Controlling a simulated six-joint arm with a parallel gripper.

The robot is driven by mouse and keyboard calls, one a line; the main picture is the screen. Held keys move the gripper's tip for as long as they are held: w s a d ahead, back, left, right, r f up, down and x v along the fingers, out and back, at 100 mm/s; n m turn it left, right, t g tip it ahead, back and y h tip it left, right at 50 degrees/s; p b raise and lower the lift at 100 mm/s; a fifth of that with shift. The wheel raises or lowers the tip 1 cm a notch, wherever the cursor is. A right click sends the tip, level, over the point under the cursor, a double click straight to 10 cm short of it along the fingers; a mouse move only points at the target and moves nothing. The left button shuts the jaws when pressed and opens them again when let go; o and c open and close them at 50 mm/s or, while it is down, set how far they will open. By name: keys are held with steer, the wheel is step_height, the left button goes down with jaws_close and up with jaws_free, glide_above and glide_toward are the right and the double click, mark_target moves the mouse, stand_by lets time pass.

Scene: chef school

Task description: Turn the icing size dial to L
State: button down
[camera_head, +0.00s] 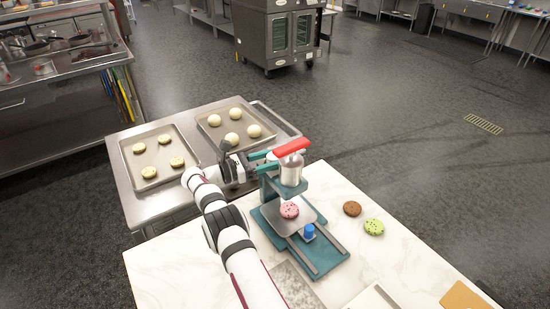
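The icing machine (327,254) stands on the white marble table, with a teal base, a pale cylinder (291,174) and a red lever (292,147) on top. A blue knob (309,231), which looks like the size dial, sits at the front of its base. Its marks and setting are too small to read. A pink iced cookie (289,210) lies on the plate under the cylinder. My gripper (274,160) is at the upper left of the machine, beside the cylinder and lever, well away from the knob. Its two teal fingers look spread apart; whether they touch the machine is unclear.
A brown cookie (352,208) and a green iced cookie (374,227) lie right of the machine. A steel cart (142,207) behind holds two trays of cookies and dough. A tan board (466,297) lies at the lower right. The marble is clear between the cookies and board.

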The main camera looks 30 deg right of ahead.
mark_target(267, 160)
steer(key=c, duration=0.6)
jaws_free()
steer(key=shift+a, duration=0.1)
steer(key=a, duration=0.3)
steer(key=w+a, duration=0.1)
steer(key=a, duration=0.3)
steer(key=shift+w+a, duration=0.1)
steer(key=shift+w, duration=0.1)
steer(key=shift+a, duration=0.1)
